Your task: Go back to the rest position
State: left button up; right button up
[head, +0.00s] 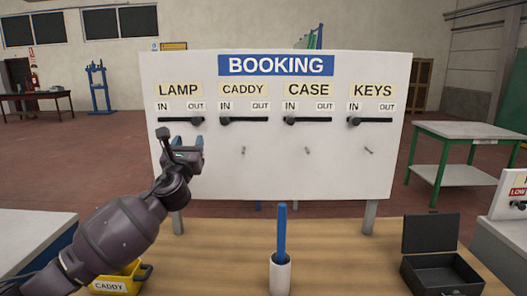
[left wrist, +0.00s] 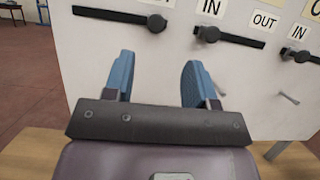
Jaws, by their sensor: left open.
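My left gripper (head: 186,143) is raised in front of the left part of the white booking board (head: 270,178), just below the LAMP slider. In the left wrist view its two blue fingers (left wrist: 160,82) are apart with nothing between them. The LAMP slider knob (head: 196,121) is at the OUT end of its slot. The CADDY knob (head: 224,121), CASE knob (head: 289,121) and KEYS knob (head: 354,121) are at the IN ends. My right gripper does not show.
A yellow caddy (head: 128,272) stands at the front left of the wooden table, partly behind my arm. A white cup (head: 280,274) holding a blue stick stands at the middle. An open black case (head: 440,272) lies at the right. A green-framed table (head: 464,131) stands beyond.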

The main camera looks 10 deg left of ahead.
pick_arm(q)
jog(key=s+d+f+n+g, duration=0.1)
jog(key=s+f+n+g, duration=0.2)
jog(key=s+f+n, duration=0.55)
jog(key=s+d+f+n+g, duration=0.1)
jog(key=s+f+n+g, duration=0.35)
jog(key=f, duration=0.65)
jog(key=s+d+f+n+g, duration=0.1)
jog(key=s+f+n+g, duration=0.2)
jog(key=s+f+n, duration=0.5)
jog(key=s+d+f+n+g+h, duration=0.1)
jog(key=s+d+f+n+g, duration=0.2)
jog(key=s, duration=0.5)
jog(key=s+d+f+n+g+h, duration=0.1)
jog(key=s+f+n+g+h, duration=0.15)
jog(key=s+n, duration=0.4)
jog(key=s+d+f+n+g+h, duration=0.1)
jog(key=s+d+f+n+g, duration=0.2)
jog(key=s, duration=0.7)
jog(key=w+a+f+m+t, duration=0.1)
jog(key=w+f+t, duration=0.6)
jog(key=f, duration=0.4)
jog(key=shift+f+t, duration=0.3)
jog(key=shift+t, duration=0.6)
jog(key=shift+w, duration=0.1)
jog(key=shift+a, duration=0.1)
